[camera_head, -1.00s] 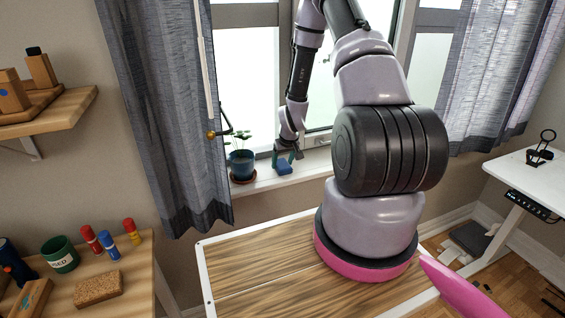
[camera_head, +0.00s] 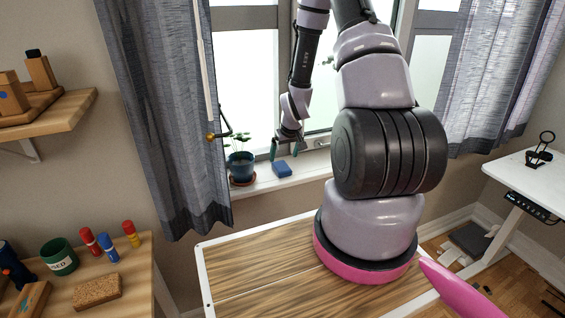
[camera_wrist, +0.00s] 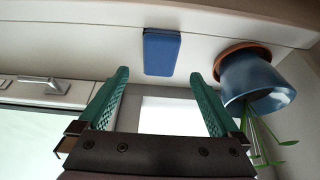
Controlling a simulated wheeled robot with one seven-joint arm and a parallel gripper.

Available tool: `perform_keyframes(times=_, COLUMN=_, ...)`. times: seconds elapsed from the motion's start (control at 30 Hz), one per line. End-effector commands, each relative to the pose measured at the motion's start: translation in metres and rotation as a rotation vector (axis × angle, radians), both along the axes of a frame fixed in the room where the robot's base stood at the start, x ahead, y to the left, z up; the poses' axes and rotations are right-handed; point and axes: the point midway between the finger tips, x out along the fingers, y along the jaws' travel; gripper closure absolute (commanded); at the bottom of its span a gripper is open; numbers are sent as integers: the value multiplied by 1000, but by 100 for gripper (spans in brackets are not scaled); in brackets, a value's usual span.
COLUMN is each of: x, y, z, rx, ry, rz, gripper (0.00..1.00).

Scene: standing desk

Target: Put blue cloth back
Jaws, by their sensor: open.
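The blue cloth (camera_head: 282,169) is a small folded block lying on the white window sill (camera_head: 262,187), right of the potted plant. It also shows in the wrist view (camera_wrist: 161,52), flat on the sill and ahead of the fingers. My gripper (camera_head: 286,150) is above and just behind the cloth near the window. In the wrist view my gripper (camera_wrist: 162,92) has its two green fingers spread wide, with nothing between them. The cloth is apart from both fingers.
A plant in a blue pot (camera_head: 241,166) stands on the sill close left of the cloth; its pot (camera_wrist: 252,82) is near one finger in the wrist view. A window handle (camera_wrist: 42,84) is on the other side. A grey curtain (camera_head: 170,120) hangs left of the plant.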

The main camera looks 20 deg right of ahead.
Motion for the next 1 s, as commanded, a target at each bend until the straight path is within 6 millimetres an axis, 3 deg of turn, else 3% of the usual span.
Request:
perform_keyframes(times=0.2, x=-15, y=0, z=39, rx=-1, ry=-2, rz=0, gripper=1)
perform_keyframes(times=0.57, x=-24, y=0, z=59, rx=0, ry=-1, rz=0, gripper=1)
perform_keyframes(times=0.67, x=-23, y=2, z=73, rx=2, ry=-9, rz=-7, gripper=1)
perform_keyframes(times=0.77, x=-22, y=6, z=109, rx=7, ry=-28, rz=-24, gripper=1)
perform_keyframes(times=1.0, x=-49, y=28, z=229, rx=54, ry=-83, rz=-101, gripper=1)
